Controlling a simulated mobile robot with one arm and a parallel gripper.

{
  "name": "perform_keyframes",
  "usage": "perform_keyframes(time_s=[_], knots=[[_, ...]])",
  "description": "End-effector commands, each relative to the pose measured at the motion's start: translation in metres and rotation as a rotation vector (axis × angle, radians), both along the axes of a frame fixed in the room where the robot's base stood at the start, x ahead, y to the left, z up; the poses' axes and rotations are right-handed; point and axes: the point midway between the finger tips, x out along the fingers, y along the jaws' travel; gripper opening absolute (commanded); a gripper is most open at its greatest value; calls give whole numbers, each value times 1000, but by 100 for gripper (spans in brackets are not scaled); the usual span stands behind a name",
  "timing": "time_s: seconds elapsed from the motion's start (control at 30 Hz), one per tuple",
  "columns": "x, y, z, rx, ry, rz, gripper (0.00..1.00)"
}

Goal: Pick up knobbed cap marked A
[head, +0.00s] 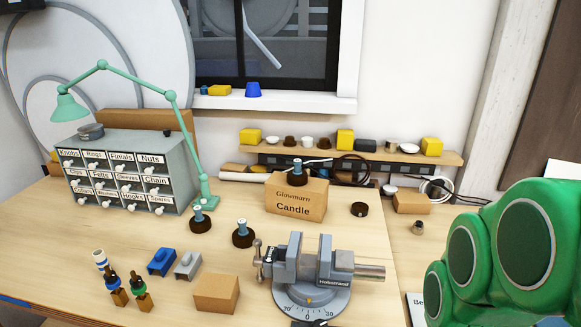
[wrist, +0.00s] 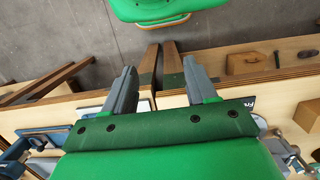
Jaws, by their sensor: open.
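Three dark brown caps with blue-grey knobs are in the head view. One cap (head: 200,222) is on the bench near the lamp base, one (head: 242,236) is a little to its right, and one (head: 297,173) is on top of the Candle box. Their markings are too small to read, so I cannot tell which is A. My gripper (wrist: 163,85) shows only in the wrist view. Its grey fingers are apart with nothing between them, and no knobbed cap is visible near them.
A grey vise (head: 311,285) stands at the bench's front, right of a plain cardboard box (head: 216,294). The Candle box (head: 296,200) is behind it. A green lamp (head: 172,97) and labelled drawer cabinet (head: 128,185) stand left. Bare bench (head: 185,245) lies around the two lower caps.

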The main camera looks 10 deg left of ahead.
Motion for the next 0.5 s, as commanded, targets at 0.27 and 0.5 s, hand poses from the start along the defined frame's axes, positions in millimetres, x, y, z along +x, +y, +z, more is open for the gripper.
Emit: perform_keyframes(time_s=[0.27,0.5], knots=[[1,0,21,0,-3,0,57],[4,3,52,6,-3,-5,57]])
